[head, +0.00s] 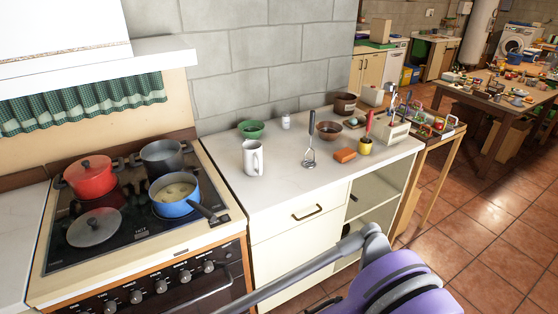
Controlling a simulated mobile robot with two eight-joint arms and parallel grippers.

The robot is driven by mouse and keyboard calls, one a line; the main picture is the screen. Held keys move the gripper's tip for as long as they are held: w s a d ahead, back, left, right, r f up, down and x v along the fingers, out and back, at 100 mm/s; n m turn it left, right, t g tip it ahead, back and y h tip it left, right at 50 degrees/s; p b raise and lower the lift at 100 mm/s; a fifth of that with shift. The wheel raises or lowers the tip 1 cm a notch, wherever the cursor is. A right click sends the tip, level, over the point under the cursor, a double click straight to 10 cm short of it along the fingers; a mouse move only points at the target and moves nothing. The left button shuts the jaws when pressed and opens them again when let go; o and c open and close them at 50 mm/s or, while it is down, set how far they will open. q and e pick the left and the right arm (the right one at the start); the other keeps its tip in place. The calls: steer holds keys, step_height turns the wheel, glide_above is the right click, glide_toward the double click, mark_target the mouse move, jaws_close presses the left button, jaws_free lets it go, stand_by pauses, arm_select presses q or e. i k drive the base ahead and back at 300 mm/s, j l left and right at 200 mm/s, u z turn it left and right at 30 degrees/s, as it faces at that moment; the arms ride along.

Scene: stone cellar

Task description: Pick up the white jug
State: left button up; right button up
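The white jug (253,158) stands upright on the white counter (289,196), just right of the stove and near the counter's left end. Its handle side faces the viewer. Nothing touches it. A purple and grey part of my own arm is at the bottom right, with a grey rod reaching to the lower left. No gripper fingers show in the head view, so neither gripper can be seen at the jug.
Behind the jug are a green bowl (251,129) and a small white shaker (286,122). The stove holds a red pot (90,177) and blue pan (176,196).

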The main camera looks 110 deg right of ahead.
mark_target(255, 161)
steer(key=z, duration=3.45)
